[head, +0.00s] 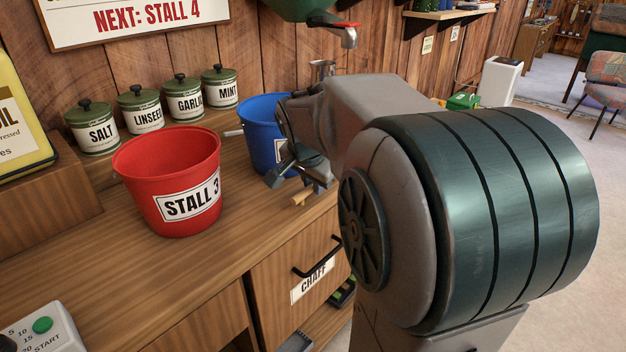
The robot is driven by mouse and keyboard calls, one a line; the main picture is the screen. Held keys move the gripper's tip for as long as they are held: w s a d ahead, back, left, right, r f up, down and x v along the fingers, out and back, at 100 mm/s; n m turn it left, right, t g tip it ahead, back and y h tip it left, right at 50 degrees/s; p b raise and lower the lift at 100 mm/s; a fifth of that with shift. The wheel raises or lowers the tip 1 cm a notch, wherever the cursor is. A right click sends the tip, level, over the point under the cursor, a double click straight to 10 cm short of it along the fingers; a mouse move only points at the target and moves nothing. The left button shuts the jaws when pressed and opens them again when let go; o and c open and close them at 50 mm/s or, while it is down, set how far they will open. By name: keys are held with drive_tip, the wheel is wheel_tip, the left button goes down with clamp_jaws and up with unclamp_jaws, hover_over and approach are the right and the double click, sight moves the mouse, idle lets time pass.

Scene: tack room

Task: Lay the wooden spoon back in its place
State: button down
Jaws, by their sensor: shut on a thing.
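My gripper (304,181) is in front of the blue bucket, over the front edge of the wooden counter, with its fingers pointing down. It is shut on the wooden spoon (300,199), of which only a short tan piece shows below the fingers. The rest of the spoon is hidden by the gripper and my arm. The spoon's place cannot be made out in this view.
A red STALL 3 bucket (170,185) stands left of my gripper; a blue bucket (258,130) stands behind it. Labelled green canisters (140,110) line the back. A CHAFF drawer (300,275) is below.

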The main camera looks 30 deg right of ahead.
drive_tip(key=shift+f, duration=0.2)
drive_tip(key=c, duration=1.3)
unclamp_jaws()
drive_tip(key=p+v, duration=0.3)
drive_tip(key=v, duration=1.1)
wheel_tip(320, 180, up, 8)
drive_tip(key=p, duration=0.6)
drive_tip(key=shift+s+f, duration=0.1)
drive_tip(key=shift+f, duration=0.05)
